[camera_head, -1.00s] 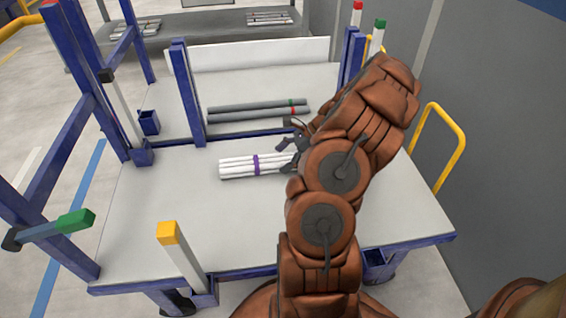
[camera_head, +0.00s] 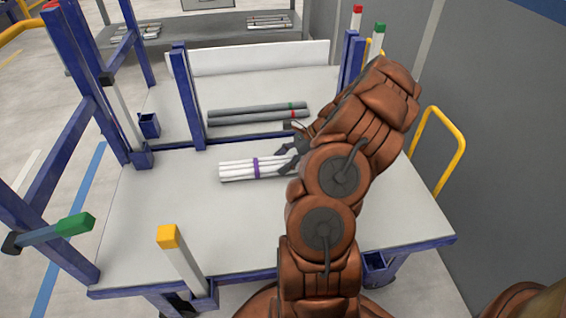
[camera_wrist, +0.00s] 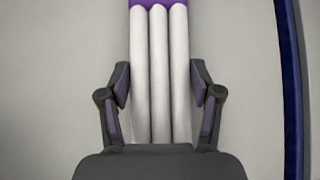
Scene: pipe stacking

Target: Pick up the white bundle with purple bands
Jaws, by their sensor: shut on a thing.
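The white bundle (camera_head: 237,172) of several pipes lies flat on the light table top (camera_head: 190,225), left of my gripper. A purple band (camera_head: 256,167) wraps its middle. My gripper (camera_head: 291,152) is at the bundle's right end, which the fingers and arm partly hide. In the wrist view the white bundle (camera_wrist: 158,60) runs up between the two dark fingers of my gripper (camera_wrist: 160,82), with the purple band (camera_wrist: 158,3) at the top edge. The fingers are shut on the bundle's sides, with the left finger against it. The bundle appears to rest on the table.
Grey pipes (camera_head: 250,112) with green and red marks lie beyond a blue rail (camera_head: 240,134). A blue post (camera_head: 188,95) stands at the left of that rail. A yellow-capped post (camera_head: 180,255) stands at the front edge.

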